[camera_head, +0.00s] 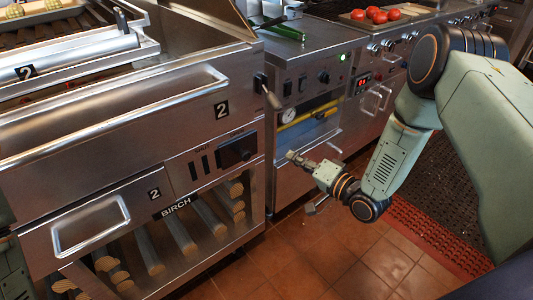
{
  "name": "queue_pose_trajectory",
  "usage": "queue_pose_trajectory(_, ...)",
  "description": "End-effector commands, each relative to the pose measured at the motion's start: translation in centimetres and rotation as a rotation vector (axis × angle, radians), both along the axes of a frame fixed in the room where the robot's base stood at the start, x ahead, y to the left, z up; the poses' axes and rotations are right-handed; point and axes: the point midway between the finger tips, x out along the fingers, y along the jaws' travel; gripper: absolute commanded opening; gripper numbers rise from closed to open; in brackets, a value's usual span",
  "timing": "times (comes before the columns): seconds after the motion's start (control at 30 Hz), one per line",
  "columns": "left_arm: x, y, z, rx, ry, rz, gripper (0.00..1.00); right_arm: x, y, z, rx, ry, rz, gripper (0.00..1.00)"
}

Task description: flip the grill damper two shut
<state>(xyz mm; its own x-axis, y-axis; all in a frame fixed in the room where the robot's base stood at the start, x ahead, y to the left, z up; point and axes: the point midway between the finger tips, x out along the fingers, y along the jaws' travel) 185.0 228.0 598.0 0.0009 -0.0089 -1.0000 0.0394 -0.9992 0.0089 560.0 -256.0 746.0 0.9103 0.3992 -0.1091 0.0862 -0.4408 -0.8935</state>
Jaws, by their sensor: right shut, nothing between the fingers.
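The grill marked 2 (110,125) is a large stainless steel unit filling the left half. A short lever with a black mount and a metal handle (270,95) sticks out at its upper right corner, tilted downward. I cannot tell for sure whether this lever is the damper. A black control (237,150) with dark slots beside it sits on the front panel. My right gripper (292,157) is shut and empty, to the right of the grill's front corner. It is below the lever and appears apart from it. My left gripper is not in view.
Below the grill is an open bay of logs labelled BIRCH (176,205). A steel counter unit with a gauge (288,116) stands behind my right gripper. Tiled floor (320,255) is clear at the front.

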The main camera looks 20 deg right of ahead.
Motion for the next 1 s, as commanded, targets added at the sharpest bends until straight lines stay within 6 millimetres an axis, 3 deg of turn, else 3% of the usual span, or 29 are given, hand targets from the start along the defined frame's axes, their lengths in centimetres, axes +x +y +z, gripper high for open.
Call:
queue_pose_trajectory(0.17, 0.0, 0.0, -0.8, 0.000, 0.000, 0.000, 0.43, 2.0, 0.8, -0.3, -0.003, -0.004, 0.004, 0.00)
queue_pose_trajectory(0.6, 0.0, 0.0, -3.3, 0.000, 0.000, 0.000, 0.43, 9.4, 4.0, -1.3, -0.003, -0.004, 0.003, 0.00)
queue_pose_trajectory(0.8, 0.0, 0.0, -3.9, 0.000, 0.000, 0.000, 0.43, 8.6, 6.4, -2.6, -0.001, 0.002, 0.002, 0.00)
queue_pose_trajectory(1.0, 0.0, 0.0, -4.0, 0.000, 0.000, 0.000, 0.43, 8.4, 7.2, -2.9, -0.001, 0.000, 0.000, 0.00)
